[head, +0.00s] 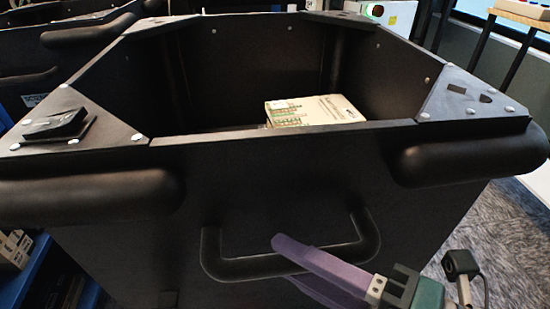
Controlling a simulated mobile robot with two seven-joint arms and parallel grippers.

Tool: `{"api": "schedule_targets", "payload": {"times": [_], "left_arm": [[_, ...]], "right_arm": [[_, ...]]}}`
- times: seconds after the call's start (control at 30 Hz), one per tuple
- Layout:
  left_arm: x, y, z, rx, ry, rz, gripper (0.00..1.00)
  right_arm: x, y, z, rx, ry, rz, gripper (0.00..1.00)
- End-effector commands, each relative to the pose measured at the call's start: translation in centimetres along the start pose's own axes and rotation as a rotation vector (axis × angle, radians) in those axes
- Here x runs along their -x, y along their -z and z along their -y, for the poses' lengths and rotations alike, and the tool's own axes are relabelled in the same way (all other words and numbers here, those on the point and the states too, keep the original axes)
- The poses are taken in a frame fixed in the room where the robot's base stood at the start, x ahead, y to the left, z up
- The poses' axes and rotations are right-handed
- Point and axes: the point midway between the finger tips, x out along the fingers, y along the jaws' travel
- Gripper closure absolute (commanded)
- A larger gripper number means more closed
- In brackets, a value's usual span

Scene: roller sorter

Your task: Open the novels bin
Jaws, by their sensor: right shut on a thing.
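A large black bin (255,175) with bumper corners fills the middle of the head view, and its top is open. On its front wall is a black U-shaped handle (235,268). My right gripper (287,260) has purple fingers and comes in from the lower right. It is shut on the handle's lower bar, one finger above it and the other below. No label is readable on this front wall, so I cannot tell from it whether this is the novels bin. My left gripper is not in view.
A pale book or stack of books (318,110) lies inside the bin. Another black bin (60,60) stands at the left behind it. A blue shelf (38,270) is at the lower left. Grey carpet (500,235) shows at the right.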

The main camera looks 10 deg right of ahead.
Motion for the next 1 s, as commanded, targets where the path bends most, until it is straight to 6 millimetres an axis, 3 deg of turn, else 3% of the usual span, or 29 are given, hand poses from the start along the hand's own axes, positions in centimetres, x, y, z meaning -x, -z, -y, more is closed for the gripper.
{"api": "schedule_targets", "payload": {"times": [0.4,0.43,0.67,1.0], "left_arm": [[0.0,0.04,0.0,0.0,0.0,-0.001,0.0],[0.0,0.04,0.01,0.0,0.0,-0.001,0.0],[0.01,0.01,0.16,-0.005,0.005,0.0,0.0],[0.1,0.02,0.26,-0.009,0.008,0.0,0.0]], "right_arm": [[0.17,0.04,0.33,-0.002,0.007,0.004,1.0],[0.17,0.03,0.33,-0.001,0.008,0.004,0.7],[0.15,0.03,0.24,-0.001,0.005,0.003,0.45],[0.68,0.05,0.19,-0.002,0.005,0.003,0.43]]}}
